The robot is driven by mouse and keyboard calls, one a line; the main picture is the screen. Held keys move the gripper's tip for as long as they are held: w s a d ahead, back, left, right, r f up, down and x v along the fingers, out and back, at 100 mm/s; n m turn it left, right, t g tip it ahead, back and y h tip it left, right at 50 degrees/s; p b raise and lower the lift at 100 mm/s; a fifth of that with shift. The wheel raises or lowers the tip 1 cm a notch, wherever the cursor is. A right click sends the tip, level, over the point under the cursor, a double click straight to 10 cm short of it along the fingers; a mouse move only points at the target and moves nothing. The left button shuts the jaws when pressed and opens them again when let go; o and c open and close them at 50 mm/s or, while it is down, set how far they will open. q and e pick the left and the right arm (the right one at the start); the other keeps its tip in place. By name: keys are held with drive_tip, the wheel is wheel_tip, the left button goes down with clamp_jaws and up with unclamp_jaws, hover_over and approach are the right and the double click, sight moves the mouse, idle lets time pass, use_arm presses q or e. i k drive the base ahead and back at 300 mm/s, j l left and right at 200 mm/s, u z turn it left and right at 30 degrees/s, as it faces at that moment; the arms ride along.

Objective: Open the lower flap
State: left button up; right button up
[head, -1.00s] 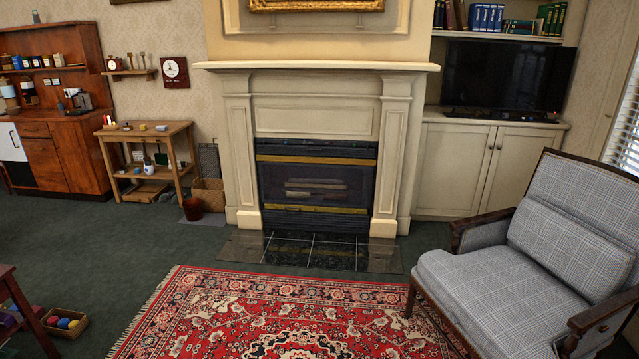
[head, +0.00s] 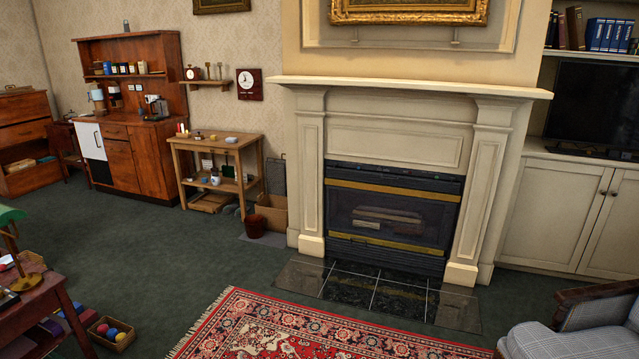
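A brown wooden cabinet (head: 150,152) stands against the back wall at left. On its left side is a white panel (head: 90,141) with a dark panel (head: 101,172) below it. Both look closed. The dark panel may be the lower flap, but it is too small to tell. Neither of my grippers is in view.
A wooden side table (head: 218,150) with small items stands right of the cabinet. A red-brown desk (head: 40,305) and a box of coloured balls (head: 112,332) are at front left. The green carpet between is clear. A fireplace (head: 392,215) and an armchair (head: 590,335) are at right.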

sight(414, 258)
drive_tip(key=i+z, duration=0.2)
drive_tip(key=i, duration=2.35)
